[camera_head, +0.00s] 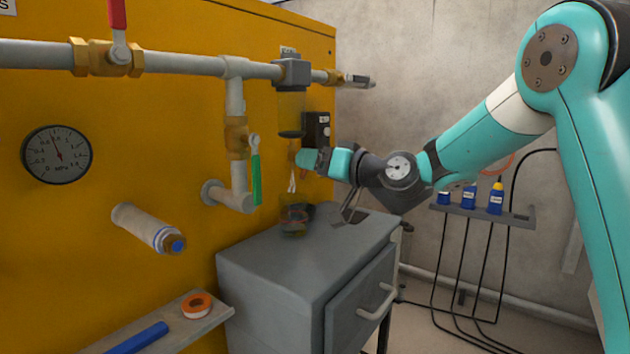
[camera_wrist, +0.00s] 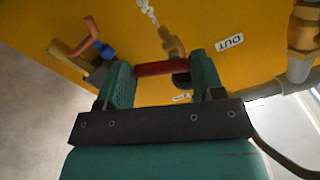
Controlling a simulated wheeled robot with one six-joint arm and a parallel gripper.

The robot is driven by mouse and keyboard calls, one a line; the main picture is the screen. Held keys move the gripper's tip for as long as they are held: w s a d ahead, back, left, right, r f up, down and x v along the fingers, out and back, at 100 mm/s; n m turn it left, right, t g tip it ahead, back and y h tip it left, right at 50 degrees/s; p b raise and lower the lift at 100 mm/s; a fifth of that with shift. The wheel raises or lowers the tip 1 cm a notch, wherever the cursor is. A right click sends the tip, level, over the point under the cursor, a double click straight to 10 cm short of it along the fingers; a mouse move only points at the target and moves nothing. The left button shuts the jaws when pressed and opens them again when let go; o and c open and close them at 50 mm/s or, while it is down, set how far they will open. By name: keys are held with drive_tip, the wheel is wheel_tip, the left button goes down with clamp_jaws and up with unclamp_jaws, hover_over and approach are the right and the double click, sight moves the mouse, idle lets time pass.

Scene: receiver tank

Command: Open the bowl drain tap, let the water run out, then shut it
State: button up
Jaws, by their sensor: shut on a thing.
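The filter bowl (camera_head: 291,108), amber with a dark base, hangs under a grey head on the pipe. In the head view my gripper (camera_head: 304,158) is just below the bowl and partly hides the drain tap. In the wrist view my gripper (camera_wrist: 162,72) has its teal fingers shut on the red handle (camera_wrist: 156,68) of the tap, beside a brass outlet (camera_wrist: 173,42). White drops (camera_wrist: 148,11) trail from that outlet. In the head view a pale stream (camera_head: 292,182) falls toward an amber jar (camera_head: 294,217) on the grey cabinet. The water level inside the bowl is unclear.
The grey cabinet (camera_head: 300,255) stands below. A green-handled valve (camera_head: 256,170), a red-handled valve (camera_head: 118,16) and a gauge (camera_head: 57,154) are on the yellow panel side. A shelf (camera_head: 160,322) holds an orange ring. Blue bottles (camera_head: 469,197) stand at right.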

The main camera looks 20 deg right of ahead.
drive_tip(key=shift+w+d+r+n+b, duration=0.1)
drive_tip(key=shift+n+b, duration=0.9)
drive_tip(key=shift+n, duration=0.15)
drive_tip(key=shift+r+n+b, duration=0.1)
drive_tip(key=shift+n+b, duration=0.85)
drive_tip(key=shift+n, duration=0.2)
drive_tip(key=o, duration=0.9)
drive_tip(key=shift+r, duration=0.1)
drive_tip(key=p+v, duration=0.3)
drive_tip(key=v, duration=1.4)
drive_tip(key=shift+s+d, duration=0.15)
drive_tip(key=shift+s, duration=0.05)
